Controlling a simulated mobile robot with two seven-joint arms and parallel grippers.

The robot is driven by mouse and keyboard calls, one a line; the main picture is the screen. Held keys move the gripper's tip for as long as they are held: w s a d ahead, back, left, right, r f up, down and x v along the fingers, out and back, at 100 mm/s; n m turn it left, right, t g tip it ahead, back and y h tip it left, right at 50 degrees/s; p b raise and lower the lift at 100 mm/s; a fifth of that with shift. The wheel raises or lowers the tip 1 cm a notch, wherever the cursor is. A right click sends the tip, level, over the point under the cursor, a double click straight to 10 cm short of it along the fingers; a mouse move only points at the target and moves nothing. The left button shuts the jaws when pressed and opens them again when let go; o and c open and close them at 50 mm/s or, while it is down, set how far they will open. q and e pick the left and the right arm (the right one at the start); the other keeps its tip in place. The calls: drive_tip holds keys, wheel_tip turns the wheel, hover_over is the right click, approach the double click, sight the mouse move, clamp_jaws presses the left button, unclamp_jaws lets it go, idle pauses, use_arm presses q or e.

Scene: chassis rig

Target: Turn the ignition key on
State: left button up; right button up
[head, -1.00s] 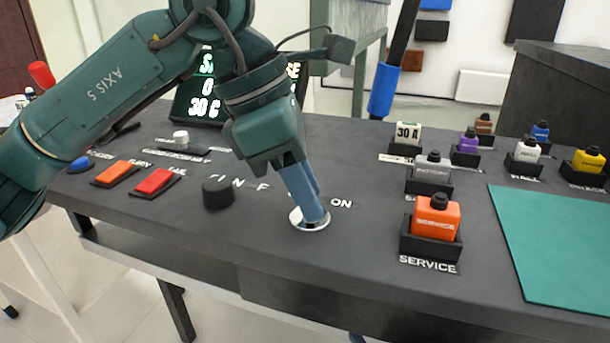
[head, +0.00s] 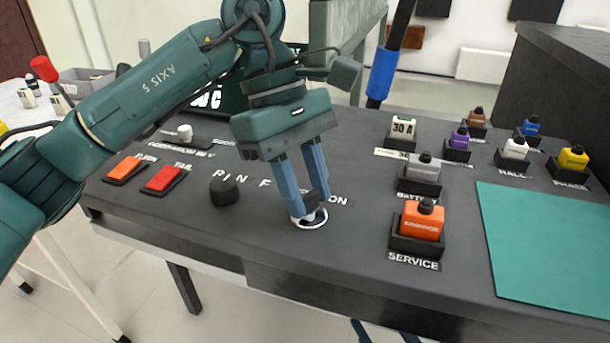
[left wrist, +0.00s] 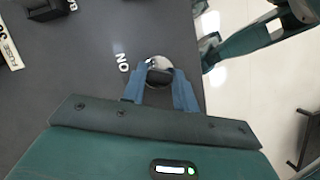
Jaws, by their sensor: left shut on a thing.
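The ignition switch has a silver ring (head: 309,221) on the dark console, with a white ON label (head: 338,201) at its right. A black key head (head: 313,198) stands at the ring. My left gripper (head: 310,206) points down, its two blue fingers shut on the key head. In the left wrist view the key head (left wrist: 158,77) is between the fingers, and the ring (left wrist: 157,63) partly shows. The fingers hide part of the key. Two dark blue fingertips of my right gripper (head: 385,335) show, apart, at the bottom edge, in front of the console.
A black knob (head: 224,192) and red (head: 164,179) and orange (head: 125,169) rocker switches lie left of the key. An orange SERVICE block (head: 422,220) and several smaller blocks stand in holders to the right. A green mat (head: 550,245) covers the right side.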

use_arm(q)
drive_tip(key=shift+m+y, duration=0.3)
drive_tip(key=shift+m, duration=0.2)
use_arm(e)
drive_tip(key=shift+w+d, duration=0.15)
drive_tip(key=shift+d, duration=0.05)
use_arm(q)
drive_tip(key=o, duration=1)
drive_tip(key=shift+r, duration=0.1)
use_arm(e)
drive_tip(key=shift+r, duration=0.1)
use_arm(q)
drive_tip(key=shift+w+r, duration=0.1)
drive_tip(key=shift+r, duration=0.1)
drive_tip(key=p+v, duration=0.4)
drive_tip(key=v, duration=0.8)
drive_tip(key=shift+w+a+r, duration=0.2)
drive_tip(key=shift+r, duration=0.05)
use_arm(e)
drive_tip(key=m+g+h, duration=0.1)
drive_tip(key=d+m+g+h, duration=0.1)
drive_tip(key=h, duration=0.1)
drive_tip(key=shift+d+f+g, duration=0.2)
drive_tip(key=shift+g, duration=0.2)
